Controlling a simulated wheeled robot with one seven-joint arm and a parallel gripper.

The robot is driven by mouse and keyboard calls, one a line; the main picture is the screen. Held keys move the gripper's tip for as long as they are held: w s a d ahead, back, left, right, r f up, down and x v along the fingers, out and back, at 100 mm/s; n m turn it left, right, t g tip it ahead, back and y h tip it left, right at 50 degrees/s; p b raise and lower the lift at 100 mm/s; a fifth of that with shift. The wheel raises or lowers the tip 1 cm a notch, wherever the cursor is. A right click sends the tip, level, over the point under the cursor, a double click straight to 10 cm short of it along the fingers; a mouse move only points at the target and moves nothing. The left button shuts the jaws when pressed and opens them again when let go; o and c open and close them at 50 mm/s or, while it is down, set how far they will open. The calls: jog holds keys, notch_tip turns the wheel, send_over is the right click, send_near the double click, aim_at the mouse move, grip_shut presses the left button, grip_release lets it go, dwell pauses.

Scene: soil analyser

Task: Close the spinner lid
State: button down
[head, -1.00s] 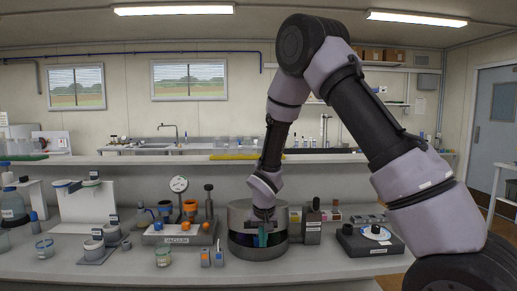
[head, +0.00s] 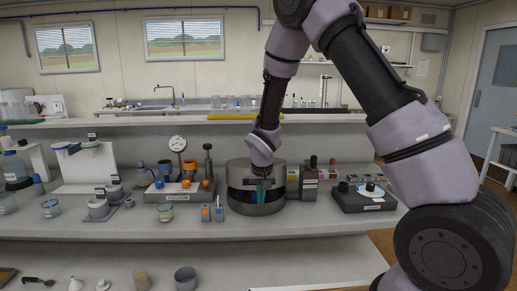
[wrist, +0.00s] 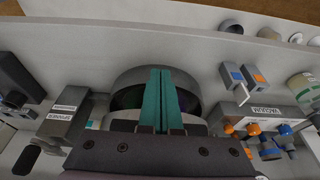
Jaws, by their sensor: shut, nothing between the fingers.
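The spinner (head: 256,208) is a round grey metal drum with a dark band showing around its middle, on the bench right of centre. It also shows in the wrist view (wrist: 128,78) as a curved grey rim around a dark interior. A grey curved part, apparently its lid (head: 239,171), stands above the dark band; its exact angle is unclear. My gripper (head: 261,190) points down at the spinner, overlapping its front and upper part. In the wrist view my gripper (wrist: 161,70) has its teal fingers together and empty, over the drum. Whether they touch it cannot be told.
A dark labelled box (head: 308,182) stands close on the spinner's right. The vacuum unit (head: 180,191) and two small labelled blocks (head: 212,213) are to its left. A dark flat device (head: 363,197) sits farther right.

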jog(key=s+r, duration=0.5)
jog(key=s, duration=0.4)
jog(key=w+r+t, duration=0.1)
jog(key=w+r, duration=1)
jog(key=r, duration=0.4)
jog(key=x, duration=0.4)
jog(key=s+x, duration=0.1)
jog(key=x, duration=0.6)
jog(key=shift+s+a+f, duration=0.1)
jog(key=shift+a+f, duration=0.15)
jog(key=shift+f, duration=0.4)
jog(key=shift+s+f, duration=0.1)
jog(key=shift+f, duration=0.2)
jog(key=shift+f, duration=0.1)
